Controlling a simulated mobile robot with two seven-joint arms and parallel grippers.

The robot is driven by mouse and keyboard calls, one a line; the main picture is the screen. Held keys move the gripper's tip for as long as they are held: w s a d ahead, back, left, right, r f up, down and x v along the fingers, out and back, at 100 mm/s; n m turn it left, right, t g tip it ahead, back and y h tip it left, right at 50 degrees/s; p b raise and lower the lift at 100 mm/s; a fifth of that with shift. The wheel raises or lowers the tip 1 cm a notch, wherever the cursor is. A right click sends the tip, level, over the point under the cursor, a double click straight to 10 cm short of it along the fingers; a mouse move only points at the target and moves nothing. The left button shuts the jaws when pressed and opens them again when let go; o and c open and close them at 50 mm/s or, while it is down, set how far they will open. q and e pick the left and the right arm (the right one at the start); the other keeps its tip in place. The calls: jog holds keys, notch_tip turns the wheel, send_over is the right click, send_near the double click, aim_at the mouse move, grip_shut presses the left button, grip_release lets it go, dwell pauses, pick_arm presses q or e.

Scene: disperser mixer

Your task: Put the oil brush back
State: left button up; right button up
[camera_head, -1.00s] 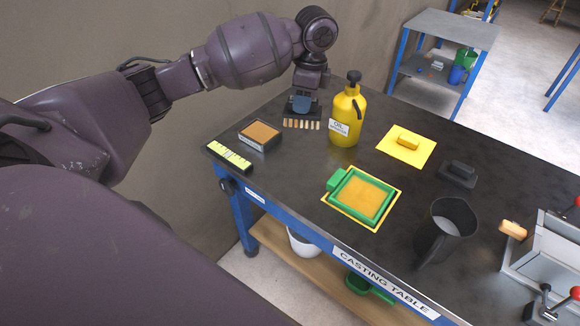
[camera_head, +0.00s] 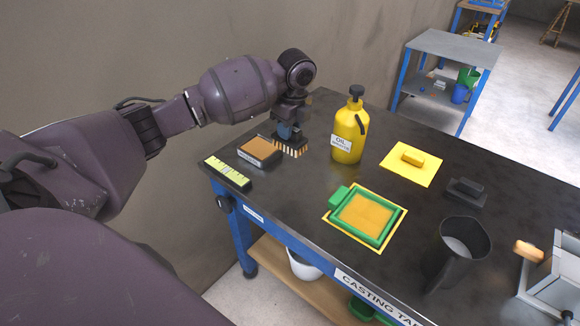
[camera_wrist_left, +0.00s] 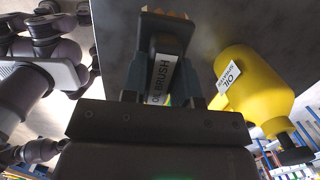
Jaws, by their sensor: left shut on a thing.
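The oil brush (camera_head: 291,148) hangs from my left gripper (camera_head: 288,130), its pale bristles pointing down just above or on the table; I cannot tell which. In the wrist view, the brush handle (camera_wrist_left: 160,78), labelled OIL BRUSH, sits between the two fingers of the left gripper (camera_wrist_left: 160,88), which is shut on it. A shallow dark box with an orange-brown top (camera_head: 261,149) lies just left of the brush. The yellow oil can (camera_head: 345,145) stands to the right of the brush and also shows in the wrist view (camera_wrist_left: 250,85). My right gripper is not in view.
A yellow-green striped bar (camera_head: 228,172) lies at the table's left edge. A green frame (camera_head: 343,200), a yellow plate with a block (camera_head: 425,171), a dark float-like block (camera_head: 466,191) and a dark jug (camera_head: 455,255) occupy the table (camera_head: 300,205). A wall runs behind the left side.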

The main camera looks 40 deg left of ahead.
aim_at(289, 145)
pick_arm(q)
notch_tip(289, 145, down, 6)
jog(key=shift+r+b, duration=0.25)
jog(key=shift+b, duration=0.1)
notch_tip(289, 145, down, 7)
jog(key=shift+r+b, duration=0.1)
jog(key=shift+b, duration=0.5)
jog(key=o, duration=0.8)
jog(key=shift+o, duration=0.2)
